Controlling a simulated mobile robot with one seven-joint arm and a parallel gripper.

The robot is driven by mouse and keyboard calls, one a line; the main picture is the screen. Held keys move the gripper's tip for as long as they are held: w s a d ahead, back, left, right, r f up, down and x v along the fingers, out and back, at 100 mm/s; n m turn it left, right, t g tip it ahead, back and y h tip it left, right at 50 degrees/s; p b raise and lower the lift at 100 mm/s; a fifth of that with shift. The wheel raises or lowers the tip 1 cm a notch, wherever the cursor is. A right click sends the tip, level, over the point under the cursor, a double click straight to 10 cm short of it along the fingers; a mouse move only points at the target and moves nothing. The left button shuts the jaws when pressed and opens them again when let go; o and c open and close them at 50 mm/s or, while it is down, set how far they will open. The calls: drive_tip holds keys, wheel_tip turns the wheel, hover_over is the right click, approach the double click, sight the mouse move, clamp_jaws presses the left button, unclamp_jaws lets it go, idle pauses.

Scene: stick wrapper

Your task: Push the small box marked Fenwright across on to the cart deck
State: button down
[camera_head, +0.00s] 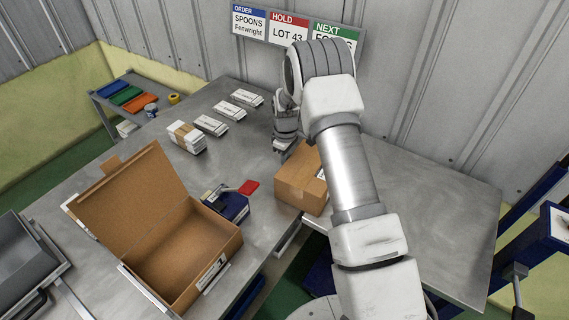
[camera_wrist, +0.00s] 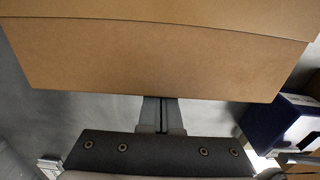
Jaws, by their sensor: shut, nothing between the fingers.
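The small closed brown cardboard box (camera_head: 298,182) sits by the seam between the grey bench and the grey metal deck at right. My arm covers its right part. A pale label shows beside the arm, but I cannot read it. The deck (camera_head: 440,200), which looks like the cart deck, is bare where I see it. My gripper (camera_head: 281,150) is shut and empty, low behind the box's far left side. In the wrist view the closed fingertips (camera_wrist: 162,102) reach the lower edge of the box (camera_wrist: 160,60). I cannot tell whether they touch it.
An open brown carton (camera_head: 215,235) stands left, with a blue tape tool with red handle (camera_head: 235,203) between it and the box. Wrapped white bundles (camera_head: 187,137) lie on the bench behind. A metal wall with signs (camera_head: 290,30) closes the back. Blue frame parts (camera_head: 540,240) stand right.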

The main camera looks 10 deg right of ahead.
sight(295, 155)
drive_tip(key=s+d, duration=0.5)
drive_tip(key=shift+d+b, duration=0.25)
drive_tip(key=shift+b, duration=0.1)
drive_tip(key=shift+r, duration=0.1)
wheel_tip(295, 155, up, 17)
drive_tip(key=w+a+f+b, duration=0.1)
drive_tip(key=f, duration=0.1)
drive_tip(key=w+f+b, duration=0.1)
drive_tip(key=f+b, duration=0.1)
drive_tip(key=f, duration=0.1)
drive_tip(key=w+a+f+b, duration=0.1)
drive_tip(key=w+f+b, duration=0.1)
drive_tip(key=f, duration=0.1)
drive_tip(key=shift+a+f, duration=0.15)
drive_tip(key=shift+a, duration=0.15)
drive_tip(key=shift+f, duration=0.25)
wheel_tip(295, 155, down, 9)
drive_tip(key=shift+d+f+b, duration=0.1)
drive_tip(key=shift+f+b, duration=0.1)
drive_tip(key=shift+b, duration=0.25)
drive_tip(key=shift+s+d+r, duration=0.25)
drive_tip(key=shift+s+d, duration=0.7)
drive_tip(key=shift+d, duration=0.05)
drive_tip(key=shift+s+d, duration=0.35)
